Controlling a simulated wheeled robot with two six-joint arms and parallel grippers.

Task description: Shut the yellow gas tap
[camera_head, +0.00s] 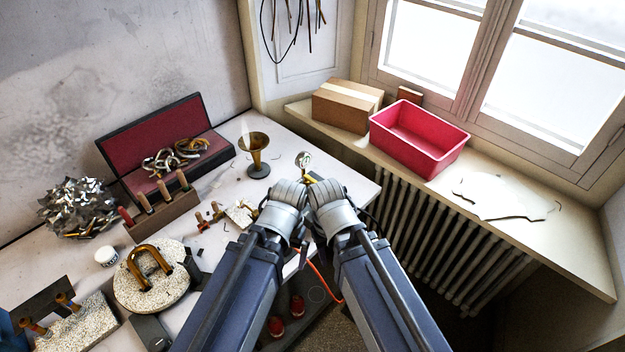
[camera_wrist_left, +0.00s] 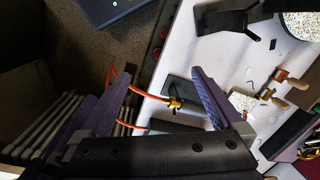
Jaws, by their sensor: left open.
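In the left wrist view, a small yellow fitting (camera_wrist_left: 175,103), which looks like the gas tap, sits at the end of an orange hose near the bench edge. My left gripper (camera_wrist_left: 162,74) is open, and the fitting shows between its spread fingers, nearer the right one. I cannot tell whether they touch. In the head view, my left gripper (camera_head: 285,193) and right gripper (camera_head: 325,190) are side by side over the bench's right edge, their fingers mostly hidden by the wrists. A bit of yellow (camera_head: 312,177) shows just beyond them, below a small round gauge (camera_head: 303,159).
A brass cup on a stand (camera_head: 256,160) is close beyond my left gripper. An orange hose (camera_head: 322,278) hangs between my arms. A radiator (camera_head: 440,235) lies right of the bench, under a sill with a red bin (camera_head: 425,160). Tools and a pellet pad crowd the left.

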